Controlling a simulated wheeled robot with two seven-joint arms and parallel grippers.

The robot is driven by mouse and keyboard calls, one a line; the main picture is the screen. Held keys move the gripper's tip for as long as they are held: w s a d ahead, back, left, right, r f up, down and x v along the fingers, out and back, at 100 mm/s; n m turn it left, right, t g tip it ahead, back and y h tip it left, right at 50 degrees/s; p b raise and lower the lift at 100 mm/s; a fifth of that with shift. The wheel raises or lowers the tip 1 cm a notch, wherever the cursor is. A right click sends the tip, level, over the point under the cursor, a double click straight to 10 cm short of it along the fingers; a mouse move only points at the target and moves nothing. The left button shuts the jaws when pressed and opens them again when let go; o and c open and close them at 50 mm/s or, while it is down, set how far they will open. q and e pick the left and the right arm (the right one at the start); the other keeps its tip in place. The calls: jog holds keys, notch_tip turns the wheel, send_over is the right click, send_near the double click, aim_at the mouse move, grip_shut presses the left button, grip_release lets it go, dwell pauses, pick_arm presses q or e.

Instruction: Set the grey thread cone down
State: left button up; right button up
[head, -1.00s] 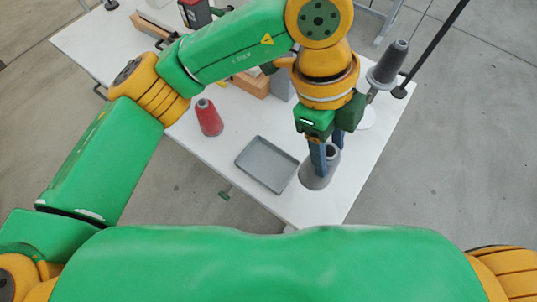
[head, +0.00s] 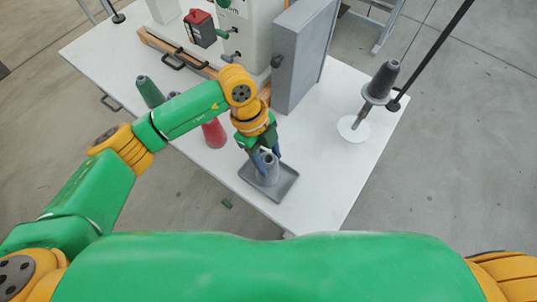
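The grey thread cone (head: 267,175) is upright at the grey tray (head: 284,189), over its left and middle part. Whether its base touches the tray floor or is slightly above it, I cannot tell. My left gripper (head: 267,161) points down from above, with its blue fingers at the cone's upper part, shut on it. A second grey cone (head: 383,79) sits on a stand with a white round base (head: 353,130) at the right of the table. My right gripper is not in view.
A red cone (head: 214,134) and a green cone (head: 149,93) stand left of my gripper on the white table (head: 325,140). A tall grey panel (head: 300,60) and a machine with a red-topped box (head: 200,28) stand behind. The table's right front is clear.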

pick_arm(q)
jog(key=o, duration=0.4)
jog(key=shift+r, duration=0.15)
jog(key=b+v, duration=0.1)
jog(key=v, duration=1.1)
